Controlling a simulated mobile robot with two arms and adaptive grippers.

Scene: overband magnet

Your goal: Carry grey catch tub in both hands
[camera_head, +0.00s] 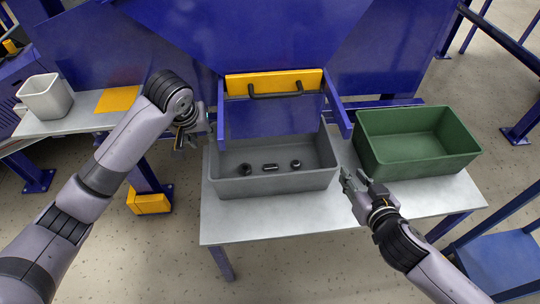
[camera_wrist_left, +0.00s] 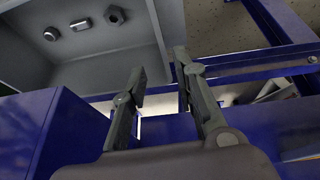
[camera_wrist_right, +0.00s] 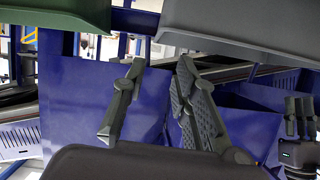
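The grey catch tub (camera_head: 275,184) sits on the light grey table under the blue chute, with several small dark metal parts inside. It also shows at the upper left of the left wrist view (camera_wrist_left: 110,62), and its rim crosses the top right of the right wrist view (camera_wrist_right: 230,25). My left gripper (camera_head: 190,142) is to the left of the tub, apart from it; its fingers are apart and empty in the left wrist view (camera_wrist_left: 160,75). My right gripper (camera_head: 353,177) is just right of the tub's right wall, fingers apart with nothing between them in the right wrist view (camera_wrist_right: 160,75).
A green tub (camera_head: 418,143) stands on the table (camera_head: 300,218) at the right, close to my right gripper. The blue chute with a yellow handled flap (camera_head: 274,83) hangs over the grey tub's back. A white bin (camera_head: 46,97) stands on a side table at the left.

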